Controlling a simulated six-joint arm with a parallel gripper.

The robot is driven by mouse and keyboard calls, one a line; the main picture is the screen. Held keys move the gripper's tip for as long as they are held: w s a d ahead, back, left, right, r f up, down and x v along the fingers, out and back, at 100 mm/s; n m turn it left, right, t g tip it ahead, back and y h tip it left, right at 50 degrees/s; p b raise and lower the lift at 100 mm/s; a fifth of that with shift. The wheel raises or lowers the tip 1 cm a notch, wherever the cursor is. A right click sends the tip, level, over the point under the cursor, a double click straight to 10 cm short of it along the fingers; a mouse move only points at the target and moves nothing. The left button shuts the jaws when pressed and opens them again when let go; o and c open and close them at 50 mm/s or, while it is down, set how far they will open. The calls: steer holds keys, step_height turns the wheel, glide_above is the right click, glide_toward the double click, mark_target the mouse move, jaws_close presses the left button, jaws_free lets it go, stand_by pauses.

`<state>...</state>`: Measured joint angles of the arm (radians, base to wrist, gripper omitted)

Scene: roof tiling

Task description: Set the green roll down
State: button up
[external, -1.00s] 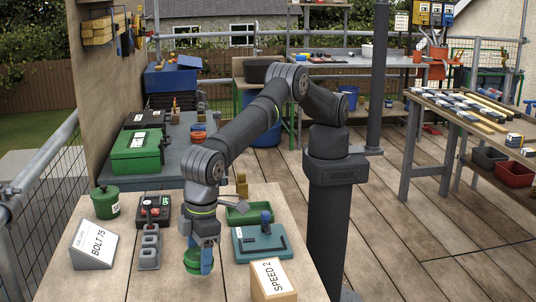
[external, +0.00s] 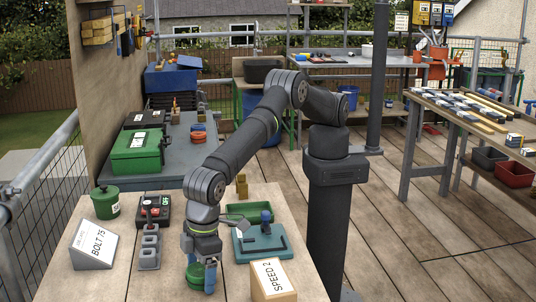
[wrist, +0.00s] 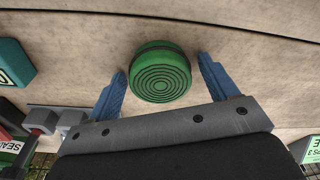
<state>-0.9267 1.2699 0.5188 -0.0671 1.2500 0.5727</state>
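The green roll (external: 194,274) is at the front of the wooden bench, below my gripper (external: 202,279). In the wrist view the roll (wrist: 160,72) shows its ringed end face and appears to rest on the bench top. The two blue fingers of my gripper (wrist: 161,68) stand on either side of it, with a narrow gap visible at each side. The gripper is open around the roll. In the external view the near finger partly hides the roll.
A sign block marked BOLT 75 (external: 94,245), a green canister (external: 106,203), a grey stepped holder (external: 149,249), a teal board (external: 260,243), a green tray (external: 249,212) and a SPEED 2 box (external: 273,280) surround it. Bare bench lies left of the roll.

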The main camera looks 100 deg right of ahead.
mark_target(199, 269)
steer(key=shift+r, duration=0.1)
step_height(199, 269, up, 12)
steer(key=s, duration=0.1)
steer(key=shift+s+d, duration=0.15)
steer(key=shift+d, duration=0.1)
stand_by(0.4)
steer(key=f, duration=0.4)
steer(key=w+f, duration=0.1)
steer(key=f, duration=0.7)
steer(key=shift+w+a+f, duration=0.15)
steer(key=shift+a+f, duration=0.05)
steer(key=shift+a, duration=0.05)
step_height(199, 269, up, 3)
steer(key=shift+f, duration=0.1)
steer(key=shift+r, duration=0.7)
